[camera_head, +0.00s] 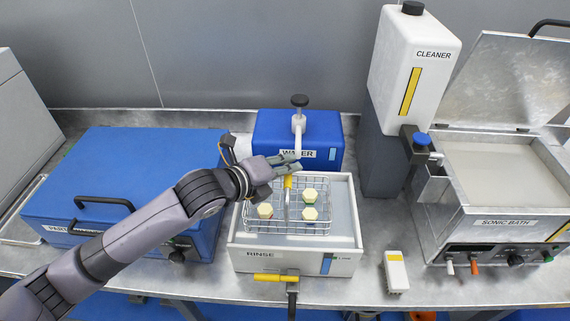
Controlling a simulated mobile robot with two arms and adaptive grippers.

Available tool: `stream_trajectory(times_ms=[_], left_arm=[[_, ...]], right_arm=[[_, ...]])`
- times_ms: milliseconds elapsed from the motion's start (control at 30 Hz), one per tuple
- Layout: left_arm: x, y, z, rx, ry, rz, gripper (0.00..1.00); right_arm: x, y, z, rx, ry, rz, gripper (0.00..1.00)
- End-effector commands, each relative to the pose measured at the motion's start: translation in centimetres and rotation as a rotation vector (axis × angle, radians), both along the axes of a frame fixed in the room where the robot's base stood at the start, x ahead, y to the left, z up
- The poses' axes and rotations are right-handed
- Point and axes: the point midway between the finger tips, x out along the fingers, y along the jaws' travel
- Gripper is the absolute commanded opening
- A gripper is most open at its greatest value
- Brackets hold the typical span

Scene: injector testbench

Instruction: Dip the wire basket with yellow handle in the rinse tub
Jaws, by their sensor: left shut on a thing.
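The wire basket (318,229) shows within the outline of the open rinse tub (344,262), toward its left and back. It holds three pale yellow-topped parts (310,196). I cannot tell whether its bottom is in the liquid or above it. Its upright yellow handle (288,182) rises from the middle. My left gripper (288,163) is shut on the top of that handle, above the back of the tub. My right gripper is not in view.
A blue water unit (266,125) with a tap stands behind the tub. A blue lidded box (130,155) is at left. The cleaner bottle (415,60), white block (396,271) and open sonic bath (500,222) are right. A yellow-handled lever (275,278) is at the tub's front.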

Motion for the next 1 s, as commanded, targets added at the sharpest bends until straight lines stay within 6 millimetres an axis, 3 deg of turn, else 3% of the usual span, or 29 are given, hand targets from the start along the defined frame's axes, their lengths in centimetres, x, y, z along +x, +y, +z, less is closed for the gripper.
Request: stream_trajectory(times_ms=[1000], left_arm=[[0.1,0.0,-8.7,-0.002,-0.003,0.000,0.00]], right_arm=[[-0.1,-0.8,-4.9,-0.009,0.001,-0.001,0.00]])
